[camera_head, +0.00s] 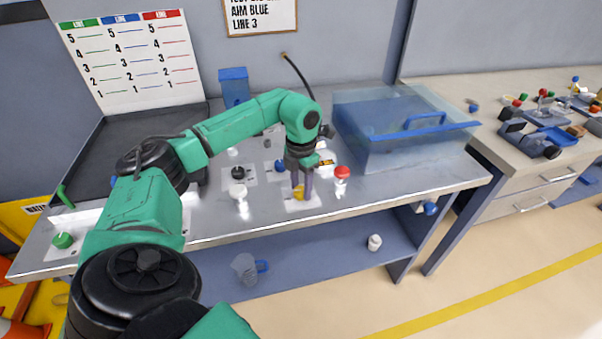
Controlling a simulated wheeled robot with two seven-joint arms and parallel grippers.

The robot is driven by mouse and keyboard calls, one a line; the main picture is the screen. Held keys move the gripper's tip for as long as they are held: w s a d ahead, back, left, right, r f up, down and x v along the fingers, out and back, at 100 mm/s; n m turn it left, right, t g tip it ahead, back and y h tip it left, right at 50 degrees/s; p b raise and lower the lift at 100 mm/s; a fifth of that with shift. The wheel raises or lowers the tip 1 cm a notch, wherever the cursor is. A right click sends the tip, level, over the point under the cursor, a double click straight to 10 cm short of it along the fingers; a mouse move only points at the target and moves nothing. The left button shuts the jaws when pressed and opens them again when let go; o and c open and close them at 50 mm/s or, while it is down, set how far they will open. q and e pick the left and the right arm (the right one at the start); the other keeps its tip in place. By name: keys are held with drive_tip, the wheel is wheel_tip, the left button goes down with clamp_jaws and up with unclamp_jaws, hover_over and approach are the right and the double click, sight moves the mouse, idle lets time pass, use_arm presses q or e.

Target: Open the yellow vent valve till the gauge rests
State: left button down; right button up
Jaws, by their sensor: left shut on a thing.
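The yellow vent valve (299,194) sits on a pale square plate on the grey bench top. My left gripper (302,188) reaches down over it from above and is shut on it, hiding much of the valve. A white part with a dark and orange mark (326,160), perhaps the gauge, stands just behind the gripper. It is partly hidden, and I cannot read a needle. My right gripper is not in view.
A red knob (342,172) stands close to the right of the valve. Black (238,173) and blue (279,165) knobs stand to its left. A clear blue-handled box (400,140) fills the bench's back right. A wall sign reads "AIM BLUE LINE 3".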

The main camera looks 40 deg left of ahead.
sight(302, 189)
use_arm(q)
drive_tip(key=shift+w+r, duration=0.15)
drive_tip(key=shift+r, duration=0.05)
drive_tip(key=shift+c, duration=1.9)
unclamp_jaws()
drive_tip(key=shift+f, duration=0.1)
wheel_tip(302, 189, up, 15)
drive_tip(key=shift+f+p, duration=0.15)
drive_tip(key=shift+p, duration=0.3)
